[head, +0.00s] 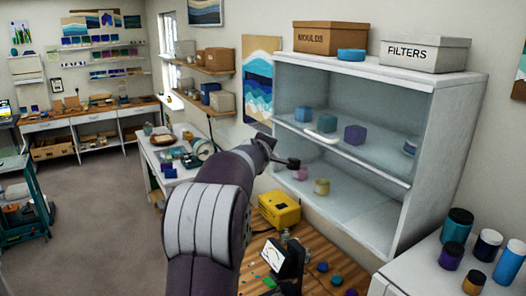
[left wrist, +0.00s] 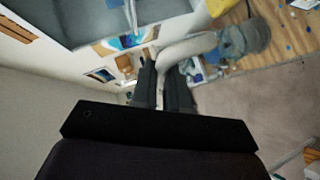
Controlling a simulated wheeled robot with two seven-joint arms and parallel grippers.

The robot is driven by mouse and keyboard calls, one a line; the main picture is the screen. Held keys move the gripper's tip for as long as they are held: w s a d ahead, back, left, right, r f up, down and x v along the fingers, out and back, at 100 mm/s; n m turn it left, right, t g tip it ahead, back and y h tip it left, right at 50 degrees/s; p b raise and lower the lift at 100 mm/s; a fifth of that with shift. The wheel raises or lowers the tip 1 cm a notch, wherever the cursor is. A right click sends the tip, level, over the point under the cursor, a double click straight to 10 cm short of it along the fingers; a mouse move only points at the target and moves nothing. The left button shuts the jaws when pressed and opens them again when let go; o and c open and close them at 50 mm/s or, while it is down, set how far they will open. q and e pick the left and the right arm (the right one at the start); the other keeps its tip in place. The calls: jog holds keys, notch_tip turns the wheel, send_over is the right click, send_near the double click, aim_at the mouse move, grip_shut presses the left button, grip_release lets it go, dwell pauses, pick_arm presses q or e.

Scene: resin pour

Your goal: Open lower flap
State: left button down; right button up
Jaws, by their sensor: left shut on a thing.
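The white cabinet (head: 408,215) has an upper and a lower compartment. A pale bar handle (head: 320,137) shows at the lower part of the upper compartment, apart from my gripper. My left gripper (head: 292,162) is at the front of the lower compartment, at its upper left. In the left wrist view its two dark fingers (left wrist: 165,85) are shut on a pale, rounded handle (left wrist: 188,47). The lower flap is hard to make out; its clear panel and edges cannot be told from the lower opening. My right gripper is not in view.
Blue and purple blocks (head: 354,134) stand in the upper compartment, and a yellow jar (head: 321,187) in the lower one. A yellow box (head: 279,210) and a meter (head: 285,260) stand on the wooden bench below. Dark jars (head: 457,225) stand at right.

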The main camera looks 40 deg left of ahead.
pick_arm(q)
jog(key=c, duration=1.5)
grip_release()
jog(key=shift+w+d+f, duration=0.1)
jog(key=shift+d+f, duration=0.05)
jog(key=shift+d, duration=0.05)
jog(key=o, duration=0.4)
jog(key=shift+w+d, duration=0.1)
jog(key=shift+w, duration=0.1)
jog(key=shift+w+d+f, duration=0.1)
jog(key=shift+w+d, duration=0.2)
jog(key=shift+w, duration=0.25)
jog(key=shift+s, duration=0.3)
jog(key=v, duration=1.2)
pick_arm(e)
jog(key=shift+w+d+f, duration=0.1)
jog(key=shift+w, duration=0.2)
pick_arm(q)
jog(key=shift+d, duration=0.15)
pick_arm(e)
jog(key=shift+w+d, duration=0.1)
